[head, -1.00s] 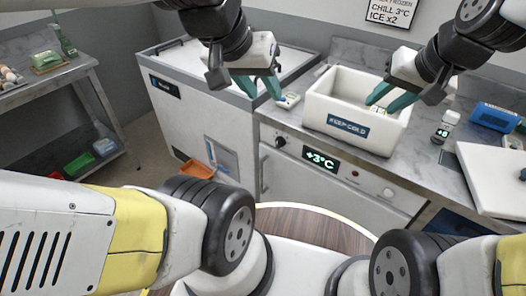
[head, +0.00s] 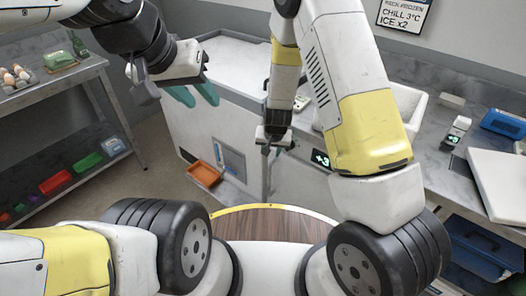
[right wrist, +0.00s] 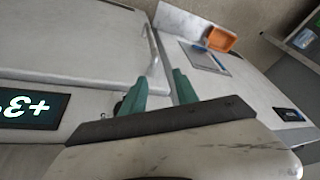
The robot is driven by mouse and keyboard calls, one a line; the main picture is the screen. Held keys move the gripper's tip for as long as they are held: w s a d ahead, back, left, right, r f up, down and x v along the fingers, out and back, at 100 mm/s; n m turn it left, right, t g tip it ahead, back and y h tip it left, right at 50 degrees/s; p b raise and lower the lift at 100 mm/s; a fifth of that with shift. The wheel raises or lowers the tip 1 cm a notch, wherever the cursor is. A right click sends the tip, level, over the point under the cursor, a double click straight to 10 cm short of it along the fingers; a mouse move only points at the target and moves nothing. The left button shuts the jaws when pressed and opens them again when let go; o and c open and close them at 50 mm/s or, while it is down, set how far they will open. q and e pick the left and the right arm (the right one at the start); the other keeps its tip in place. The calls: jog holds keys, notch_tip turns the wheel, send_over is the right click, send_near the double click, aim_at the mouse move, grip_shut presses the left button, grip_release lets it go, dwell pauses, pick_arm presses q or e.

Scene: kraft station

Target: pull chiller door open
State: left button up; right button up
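The chiller under the counter has a white door (head: 300,188), which looks closed, and a lit +3 display (head: 320,159). The door also shows in the right wrist view (right wrist: 85,45), with a pale bar handle (right wrist: 153,48) along its edge. My right gripper (head: 273,148) points down in front of the handle side. In the right wrist view its green fingers (right wrist: 160,90) are apart, with the handle's near end between or just beyond them; contact cannot be told. My left gripper (head: 194,95) is open and empty, above the floor in front of the white chest unit.
The white chest unit (head: 215,130) stands left of the chiller, with an orange tray (head: 205,174) on its front. My right arm covers much of the white bin (head: 408,105) on the counter. A shelf rack (head: 60,80) stands at the left. Floor between them is clear.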

send_over(270, 169)
jog(key=s, duration=0.2)
jog(key=shift+h, duration=0.4)
notch_tip(270, 169, down, 7)
jog(key=shift+s+r, duration=0.1)
jog(key=shift+s, duration=0.05)
jog(key=x, duration=0.7)
jog(key=shift+f, duration=0.3)
jog(key=shift+c, duration=0.5)
grip_shut()
